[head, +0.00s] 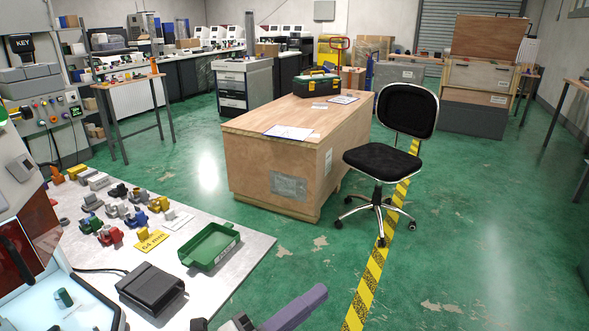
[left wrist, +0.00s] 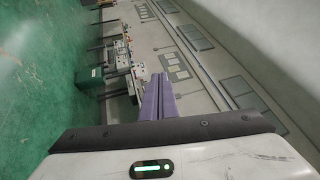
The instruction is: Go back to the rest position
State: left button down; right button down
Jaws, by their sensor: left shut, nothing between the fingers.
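My left gripper (head: 314,294) reaches in at the bottom middle of the head view, with its purple fingers pointing up and to the right. It also shows in the left wrist view (left wrist: 159,80), where the purple fingers are together with nothing between them. It is clear of the table's right edge and touches nothing that I can see. My right gripper is not in view.
A grey table (head: 240,238) at left holds a green tray (head: 211,246), a black box (head: 150,287) and several small coloured parts. A wooden crate (head: 262,178) and a black chair (head: 383,160) stand ahead. Green floor (head: 480,240) is free at right.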

pick_arm(q)
jog(key=a+f+n+t+y, duration=0.4)
jog(key=a+f+n+y, duration=0.5)
jog(key=n, duration=0.4)
jog(key=s+a+f+n+g+y, duration=0.3)
jog(key=s+a+f+n, duration=0.2)
jog(key=s+f+n, duration=0.2)
jog(key=s+a+f+n+g+y, duration=0.2)
jog(key=s+a+f+n+g, duration=0.2)
jog(key=s+f+n, duration=0.3)
jog(key=s+a+f, duration=0.1)
jog(key=s+f, duration=0.3)
jog(key=f, duration=0.3)
jog(key=shift+s+a+f+g+y, duration=0.2)
jog(key=shift+a+g+y, duration=0.1)
jog(key=shift+y, duration=0.1)
